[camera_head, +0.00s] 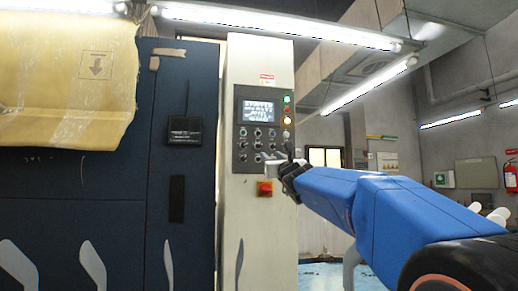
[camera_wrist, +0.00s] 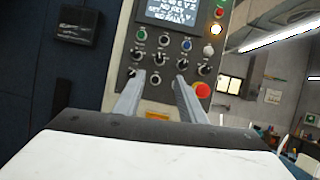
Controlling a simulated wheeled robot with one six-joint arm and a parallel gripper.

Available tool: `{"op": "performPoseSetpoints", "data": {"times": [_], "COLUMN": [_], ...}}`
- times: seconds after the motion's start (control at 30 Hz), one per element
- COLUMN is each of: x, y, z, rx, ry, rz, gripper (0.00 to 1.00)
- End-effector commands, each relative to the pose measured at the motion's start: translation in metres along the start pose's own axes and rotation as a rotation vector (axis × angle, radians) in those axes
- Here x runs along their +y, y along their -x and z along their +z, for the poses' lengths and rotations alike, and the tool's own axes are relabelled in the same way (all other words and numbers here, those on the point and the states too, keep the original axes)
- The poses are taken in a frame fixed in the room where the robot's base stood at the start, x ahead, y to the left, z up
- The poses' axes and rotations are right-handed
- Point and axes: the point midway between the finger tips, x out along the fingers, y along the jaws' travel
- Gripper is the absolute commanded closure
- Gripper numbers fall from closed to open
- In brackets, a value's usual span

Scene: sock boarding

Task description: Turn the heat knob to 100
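The dark control panel (camera_head: 243,152) is on a pale upright cabinet. It also shows in the wrist view (camera_wrist: 121,72), with a lit screen (camera_wrist: 170,11) above rows of small black knobs (camera_wrist: 160,60) and coloured buttons. The knob labels are too small to read, so I cannot tell which is the heat knob. My gripper (camera_head: 271,160) is in front of the panel's lower part. In the wrist view my gripper (camera_wrist: 160,84) has its two fingers apart, with a lower-row knob (camera_wrist: 155,79) showing between them. I cannot tell whether the fingers touch the panel.
A red round button (camera_wrist: 202,90) sits just right of the right finger. A red-orange switch (camera_head: 265,188) is below the panel. Indicator lights (camera_head: 287,110) line the panel's right side. A dark blue machine (camera_head: 150,220) stands at left. The right side is open room.

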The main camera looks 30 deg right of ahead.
Motion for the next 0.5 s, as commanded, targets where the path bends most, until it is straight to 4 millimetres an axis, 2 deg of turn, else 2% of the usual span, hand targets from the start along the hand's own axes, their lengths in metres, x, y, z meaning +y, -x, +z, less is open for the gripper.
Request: {"op": "performPoseSetpoints", "data": {"times": [0.5], "x": [0.001], "y": [-0.083], "z": [-0.001], "rx": [0.0], "ry": [0.001], "rz": [0.001], "gripper": [0.63]}}
